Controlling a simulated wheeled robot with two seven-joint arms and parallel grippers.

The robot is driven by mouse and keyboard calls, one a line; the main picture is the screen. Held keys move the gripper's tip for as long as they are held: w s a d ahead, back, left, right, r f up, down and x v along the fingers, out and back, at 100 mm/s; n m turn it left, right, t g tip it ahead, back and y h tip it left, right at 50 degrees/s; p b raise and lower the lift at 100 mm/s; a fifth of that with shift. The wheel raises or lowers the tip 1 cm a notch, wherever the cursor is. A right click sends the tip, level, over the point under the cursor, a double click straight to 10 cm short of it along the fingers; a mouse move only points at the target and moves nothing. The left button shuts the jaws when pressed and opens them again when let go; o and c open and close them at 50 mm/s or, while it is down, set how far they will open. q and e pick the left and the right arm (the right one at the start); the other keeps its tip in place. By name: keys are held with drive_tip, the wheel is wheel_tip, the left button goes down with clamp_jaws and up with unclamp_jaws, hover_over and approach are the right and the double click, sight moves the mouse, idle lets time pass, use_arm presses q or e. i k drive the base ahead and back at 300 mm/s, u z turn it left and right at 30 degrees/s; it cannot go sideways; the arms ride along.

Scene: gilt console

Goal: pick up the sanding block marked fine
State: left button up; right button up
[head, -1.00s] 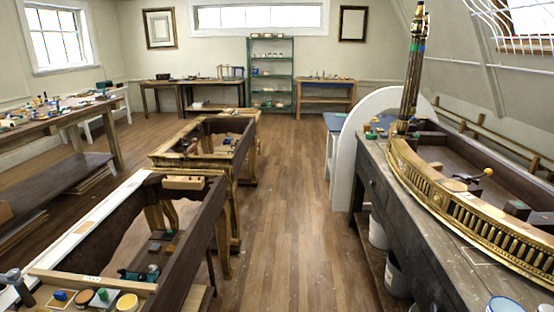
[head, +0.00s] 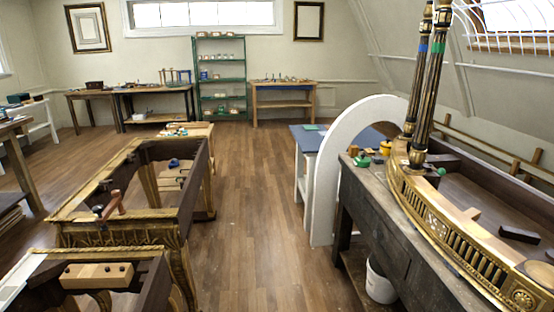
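No sanding block with a readable "fine" marking can be made out. A dark block (head: 519,233) lies inside the gilt frame (head: 445,238) on the right bench; no marking on it is legible. A pale wooden block (head: 97,275) with dark round spots sits on the near left frame (head: 150,270). Small items on the far tables and shelves are too small to identify. Neither of my grippers is in view.
A clear wooden floor aisle (head: 240,210) runs ahead. Gilt console frames (head: 185,205) line its left side. The right workbench (head: 375,215), a white arch (head: 327,165) and a blue-topped table (head: 308,140) border the right. A green shelf (head: 220,38) stands at the back.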

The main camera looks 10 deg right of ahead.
sight(369, 152)
drive_tip(key=z, duration=0.5)
drive_tip(key=i, duration=1.45)
drive_tip(key=z, duration=0.55)
